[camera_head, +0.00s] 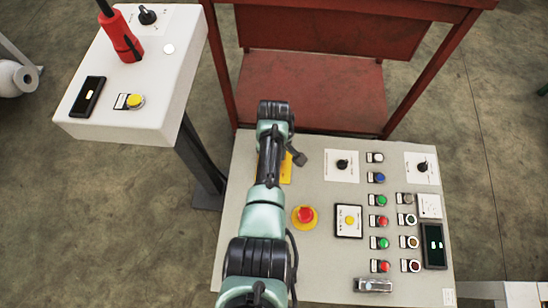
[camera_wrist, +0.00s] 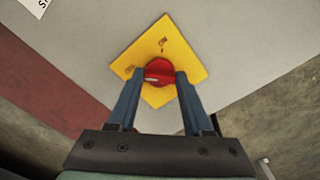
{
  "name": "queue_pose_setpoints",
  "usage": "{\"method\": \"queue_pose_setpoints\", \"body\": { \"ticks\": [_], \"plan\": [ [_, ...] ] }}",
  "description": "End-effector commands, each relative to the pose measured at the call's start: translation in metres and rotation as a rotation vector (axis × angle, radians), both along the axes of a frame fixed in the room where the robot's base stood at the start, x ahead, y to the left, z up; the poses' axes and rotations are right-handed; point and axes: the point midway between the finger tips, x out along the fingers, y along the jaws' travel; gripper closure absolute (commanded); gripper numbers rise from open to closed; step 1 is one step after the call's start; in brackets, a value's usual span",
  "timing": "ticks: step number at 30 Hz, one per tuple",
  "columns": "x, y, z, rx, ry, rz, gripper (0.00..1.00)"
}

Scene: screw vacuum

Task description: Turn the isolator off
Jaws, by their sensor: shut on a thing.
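The isolator is a red rotary knob (camera_wrist: 159,70) on a yellow square plate (camera_wrist: 181,45), seen in the wrist view. My gripper (camera_wrist: 158,78) has its two blue fingers on either side of the red knob, shut on it. In the head view my arm covers the knob, and only part of the yellow plate (camera_head: 287,168) shows at the upper left of the grey panel. The knob's exact angle is hard to tell.
The grey control panel (camera_head: 328,222) carries a red emergency button (camera_head: 305,214), a framed yellow button (camera_head: 349,221), black rotary switches and several coloured push buttons. A white console (camera_head: 140,113) with a red-handled lever (camera_head: 122,38) stands at left. A red frame (camera_head: 313,85) stands behind.

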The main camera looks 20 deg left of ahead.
Motion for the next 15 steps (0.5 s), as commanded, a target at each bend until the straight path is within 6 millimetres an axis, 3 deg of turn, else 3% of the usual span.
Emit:
{"method": "queue_pose_setpoints", "body": {
  "ticks": [11,12,15],
  "plan": [
    [0.0013,0.0009,0.001,0.001,-0.004,0.008,1.0],
    [0.0014,0.001,0.001,0.002,-0.005,0.008,0.46],
    [0.0012,0.0009,0.0009,0.001,-0.003,0.008,0.28]
  ]
}}
